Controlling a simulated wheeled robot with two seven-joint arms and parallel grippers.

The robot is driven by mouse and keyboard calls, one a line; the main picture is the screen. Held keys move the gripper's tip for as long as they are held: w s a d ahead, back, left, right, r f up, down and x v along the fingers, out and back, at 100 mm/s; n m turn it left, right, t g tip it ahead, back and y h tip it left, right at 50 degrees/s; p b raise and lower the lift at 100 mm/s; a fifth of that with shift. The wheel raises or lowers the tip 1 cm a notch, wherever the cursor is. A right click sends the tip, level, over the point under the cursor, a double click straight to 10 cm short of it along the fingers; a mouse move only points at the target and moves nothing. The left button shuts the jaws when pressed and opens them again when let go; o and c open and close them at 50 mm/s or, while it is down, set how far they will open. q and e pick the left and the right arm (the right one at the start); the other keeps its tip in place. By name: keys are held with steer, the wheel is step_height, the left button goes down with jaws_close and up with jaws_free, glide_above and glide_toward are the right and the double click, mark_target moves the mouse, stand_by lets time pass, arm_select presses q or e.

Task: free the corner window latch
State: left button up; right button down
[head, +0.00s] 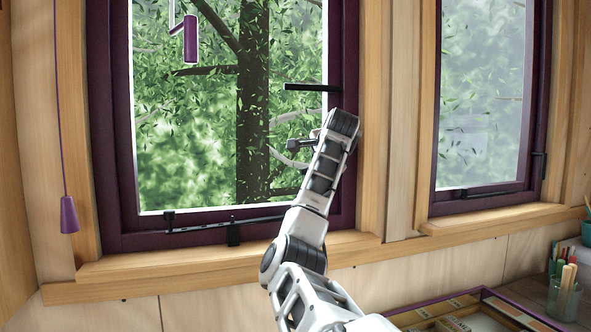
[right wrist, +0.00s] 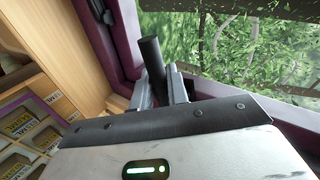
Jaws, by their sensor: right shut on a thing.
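In the right wrist view, my right gripper (right wrist: 158,80) is shut with its two grey fingers on either side of a black latch handle (right wrist: 151,58). The handle is a short round bar, and its free end sticks out past the fingers. This is near a corner of the purple window frame (right wrist: 120,35). In the head view, my right arm reaches up to the right side of the left window's frame (head: 343,60), and its wrist mostly hides the fingers. A black bar (head: 312,87) juts left from the frame just above the wrist; I cannot tell whether it is the held handle.
A black stay bar (head: 225,225) runs along the window's bottom. A purple pull (head: 69,215) hangs on a cord at left; another purple cylinder (head: 190,38) hangs before the glass. A second window (head: 485,95), a tray (head: 480,312) and a pencil jar (head: 564,298) are at right.

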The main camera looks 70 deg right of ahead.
steer(key=shift+r, duration=0.1)
stand_by(0.3)
steer(key=c, duration=1.5)
jaws_free()
steer(key=shift+s, duration=0.1)
steer(key=shift+o, duration=0.2)
steer(key=shift+a, duration=0.1)
steer(key=v, duration=1.6)
